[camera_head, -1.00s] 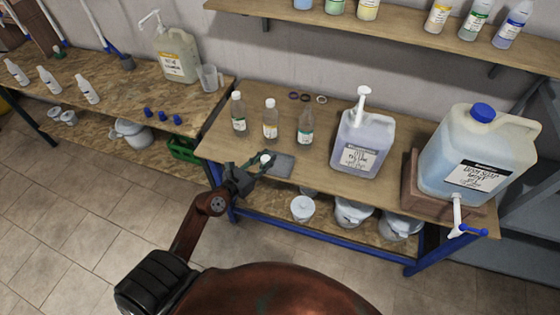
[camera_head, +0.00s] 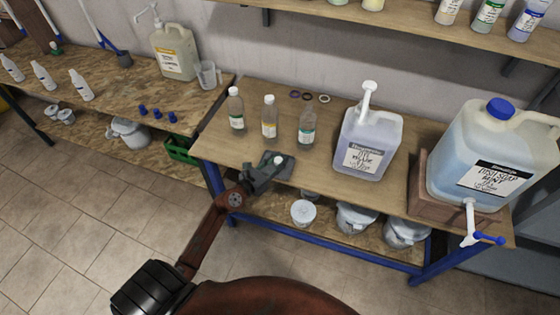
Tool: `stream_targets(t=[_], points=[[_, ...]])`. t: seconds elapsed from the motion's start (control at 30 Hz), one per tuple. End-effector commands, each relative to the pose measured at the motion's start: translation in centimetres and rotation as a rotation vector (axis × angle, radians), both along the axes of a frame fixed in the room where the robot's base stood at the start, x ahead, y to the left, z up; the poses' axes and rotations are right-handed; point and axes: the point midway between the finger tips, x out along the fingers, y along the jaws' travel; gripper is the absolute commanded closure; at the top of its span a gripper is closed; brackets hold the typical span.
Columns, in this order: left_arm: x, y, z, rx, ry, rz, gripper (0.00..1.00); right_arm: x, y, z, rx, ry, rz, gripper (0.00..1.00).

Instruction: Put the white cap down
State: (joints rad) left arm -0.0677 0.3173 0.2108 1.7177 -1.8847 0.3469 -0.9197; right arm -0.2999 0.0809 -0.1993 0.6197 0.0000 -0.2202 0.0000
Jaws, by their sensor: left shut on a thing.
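I cannot tell whether the cap touches the mat. Behind it stand three small clear bottles: a left one (camera_head: 236,110), a middle one (camera_head: 269,117) and a right one (camera_head: 306,124), upright. My right gripper is not in view.
A pump jug (camera_head: 366,145) stands right of the bottles. A large blue-capped drum (camera_head: 490,160) with a tap sits on a wooden stand at the right. Several rings (camera_head: 308,96) lie at the back. White tubs (camera_head: 303,212) stand on the lower shelf.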

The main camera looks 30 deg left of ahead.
Motion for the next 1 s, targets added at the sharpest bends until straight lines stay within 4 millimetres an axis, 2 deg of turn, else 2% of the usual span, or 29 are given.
stream_targets(t=[0.2,0.73,0.77,1.0], points=[[0.0,0.0,0.3,0.0,-0.002,0.0,1.0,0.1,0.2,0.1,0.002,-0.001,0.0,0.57],[0.0,0.0,-1.1,-0.001,0.0,-0.001,1.0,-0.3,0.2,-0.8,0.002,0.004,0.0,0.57],[0.0,0.0,-1.1,-0.001,0.0,-0.001,0.77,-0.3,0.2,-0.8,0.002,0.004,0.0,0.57],[-0.1,-0.1,-1.3,0.0,0.004,-0.002,0.61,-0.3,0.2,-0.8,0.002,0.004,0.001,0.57]])
